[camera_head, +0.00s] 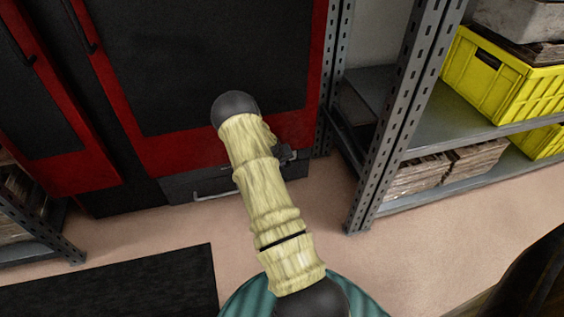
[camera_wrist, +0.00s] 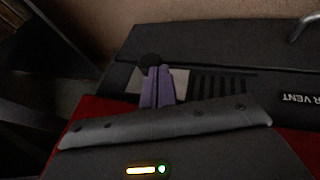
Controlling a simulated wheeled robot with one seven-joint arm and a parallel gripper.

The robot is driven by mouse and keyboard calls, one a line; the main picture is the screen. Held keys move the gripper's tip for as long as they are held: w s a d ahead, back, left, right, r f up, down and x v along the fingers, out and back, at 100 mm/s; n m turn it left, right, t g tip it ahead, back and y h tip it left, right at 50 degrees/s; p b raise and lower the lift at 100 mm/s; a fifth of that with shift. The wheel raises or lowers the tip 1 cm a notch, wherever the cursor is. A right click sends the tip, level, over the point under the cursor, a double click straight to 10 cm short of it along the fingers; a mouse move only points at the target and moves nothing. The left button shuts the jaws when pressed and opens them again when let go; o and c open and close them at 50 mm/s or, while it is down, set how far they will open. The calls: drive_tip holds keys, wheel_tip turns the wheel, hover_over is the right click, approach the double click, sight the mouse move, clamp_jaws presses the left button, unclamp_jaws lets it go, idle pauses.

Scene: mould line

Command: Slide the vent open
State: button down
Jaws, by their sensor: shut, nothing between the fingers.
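The vent shows in the wrist view as a dark panel with a row of slots (camera_wrist: 225,84) and a label ending in "VENT" (camera_wrist: 298,99) to their right. A pale plate (camera_wrist: 146,82) lies left of the slots. A dark round knob (camera_wrist: 150,60) shows at the plate. My gripper (camera_wrist: 157,73) is shut, its purple fingers together and empty, with the tips at or just short of the knob. I cannot tell whether they touch. In the head view my arm hides most of the gripper and the vent, low on the red and black cabinet (camera_head: 294,124).
A pale handle bar (camera_head: 214,193) sticks out low on the cabinet. A metal shelf rack (camera_head: 384,160) with yellow crates (camera_head: 500,80) stands close on the right. A dark mat (camera_head: 120,285) lies at lower left. The floor between is clear.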

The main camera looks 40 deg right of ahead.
drive_tip(key=w+a+p+v, duration=0.1)
drive_tip(key=a+p+v, duration=0.1)
drive_tip(key=p+v, duration=0.6)
drive_tip(key=v, duration=0.4)
drive_tip(key=shift+w+a, duration=0.2)
drive_tip(key=shift+a, duration=0.1)
